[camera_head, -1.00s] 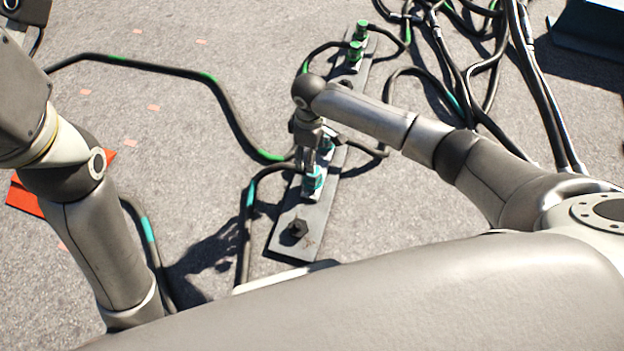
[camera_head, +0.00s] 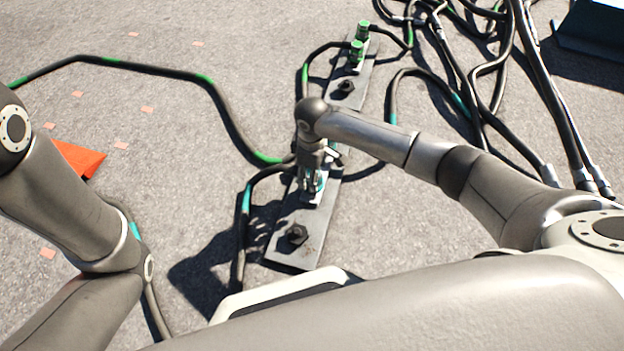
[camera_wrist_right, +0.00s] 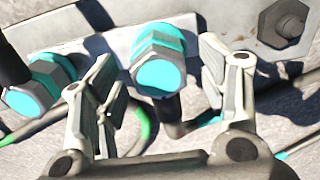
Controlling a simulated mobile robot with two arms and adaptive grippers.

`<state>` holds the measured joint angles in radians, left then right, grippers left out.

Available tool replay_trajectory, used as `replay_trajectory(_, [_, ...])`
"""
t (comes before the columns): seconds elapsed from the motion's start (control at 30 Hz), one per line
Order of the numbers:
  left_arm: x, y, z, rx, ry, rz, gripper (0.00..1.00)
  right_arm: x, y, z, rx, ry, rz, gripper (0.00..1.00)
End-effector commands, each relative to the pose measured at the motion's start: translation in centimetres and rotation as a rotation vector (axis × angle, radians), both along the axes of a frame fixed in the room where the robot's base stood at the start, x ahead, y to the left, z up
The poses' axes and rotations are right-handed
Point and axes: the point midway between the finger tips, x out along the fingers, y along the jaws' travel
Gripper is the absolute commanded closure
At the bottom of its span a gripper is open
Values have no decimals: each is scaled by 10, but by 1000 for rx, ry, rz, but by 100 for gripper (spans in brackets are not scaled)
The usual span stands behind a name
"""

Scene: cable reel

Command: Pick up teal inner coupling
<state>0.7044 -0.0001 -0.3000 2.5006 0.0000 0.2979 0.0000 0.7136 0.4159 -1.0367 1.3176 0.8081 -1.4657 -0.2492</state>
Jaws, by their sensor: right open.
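A teal coupling with a grey hex collar (camera_wrist_right: 158,62) stands on the metal plate in the middle of the right wrist view. My right gripper (camera_wrist_right: 158,88) is open, with one finger on each side of it and a gap showing on both sides. A second teal coupling (camera_wrist_right: 40,88) lies to the left, outside the fingers. In the head view my right gripper (camera_head: 313,172) points down over the plate and mostly hides the teal couplings. My left arm shows at the left of the head view, but its gripper is out of view.
The long metal plate (camera_head: 285,252) bears a bolt (camera_head: 297,234) at its near end and green couplings (camera_head: 356,50) at its far end. Black hoses (camera_head: 225,105) lie on both sides. An orange object (camera_head: 78,158) lies at left.

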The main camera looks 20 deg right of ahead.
Motion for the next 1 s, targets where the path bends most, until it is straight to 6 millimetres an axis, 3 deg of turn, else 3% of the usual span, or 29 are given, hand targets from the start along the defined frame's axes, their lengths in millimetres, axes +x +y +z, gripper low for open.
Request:
replay_trajectory(0.03, [0, 0, -11, 0, 0, 0, 60, 0, 0, -12, -1, -1, 0, 34])
replay_trajectory(0.13, [1, 0, -18, 0, 2, 0, 60, 0, 0, -19, -1, -1, 0, 34])
replay_trajectory(0.5, [1, 0, -19, -1, 1, 0, 60, 0, 0, -21, -1, -1, 1, 34])
replay_trajectory(0.9, [0, 0, -19, 1, 1, -1, 60, 0, 0, -21, -1, -1, 1, 85])
replay_trajectory(1.0, [0, 0, -19, 1, 1, -1, 60, 1, 0, -20, 0, -2, 1, 88])
